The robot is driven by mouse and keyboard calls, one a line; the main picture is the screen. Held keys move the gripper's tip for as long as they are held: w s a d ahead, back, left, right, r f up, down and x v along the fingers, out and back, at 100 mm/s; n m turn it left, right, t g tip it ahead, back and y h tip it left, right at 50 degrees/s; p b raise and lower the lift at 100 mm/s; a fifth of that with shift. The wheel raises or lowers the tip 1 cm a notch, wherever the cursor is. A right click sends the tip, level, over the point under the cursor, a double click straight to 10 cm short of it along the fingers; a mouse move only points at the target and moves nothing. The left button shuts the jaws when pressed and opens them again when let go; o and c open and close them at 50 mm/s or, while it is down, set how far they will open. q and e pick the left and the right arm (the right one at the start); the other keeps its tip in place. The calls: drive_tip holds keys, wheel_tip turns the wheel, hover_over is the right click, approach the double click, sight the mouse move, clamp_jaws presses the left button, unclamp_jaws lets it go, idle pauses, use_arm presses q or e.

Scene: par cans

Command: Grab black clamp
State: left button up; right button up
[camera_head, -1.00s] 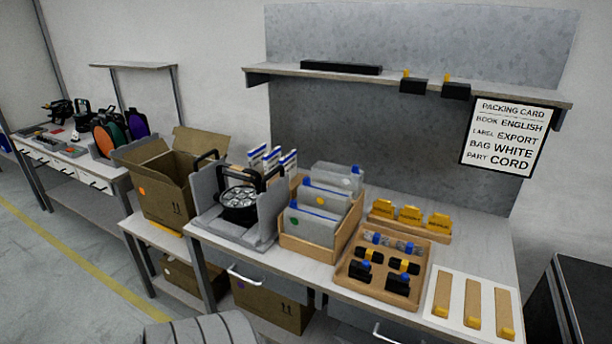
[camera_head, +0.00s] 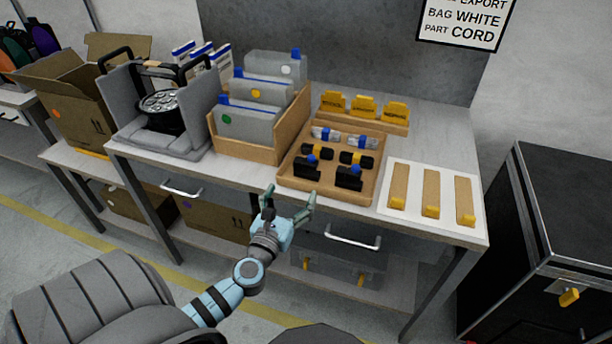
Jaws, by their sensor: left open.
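My left gripper (camera_head: 290,204) is open and empty. It is in front of the bench's front edge, below and left of the clamps in the picture, apart from them. My right gripper is not in view.
A wooden box of grey pouches (camera_head: 228,152) stands left of the tray. A white board with wooden strips (camera_head: 411,210) lies right of it. Yellow cards (camera_head: 363,106) stand behind. A drawer handle (camera_head: 352,242) juts from the bench front. A black case (camera_head: 540,230) stands at right.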

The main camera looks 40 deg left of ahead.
sight(304, 165)
use_arm(q)
drive_tip(key=x, duration=0.9)
drive_tip(key=b+x, duration=0.1)
drive_tip(key=x, duration=0.2)
drive_tip(key=shift+a+f, duration=0.15)
drive_tip(key=shift+a, duration=0.3)
drive_tip(key=c, duration=1.4)
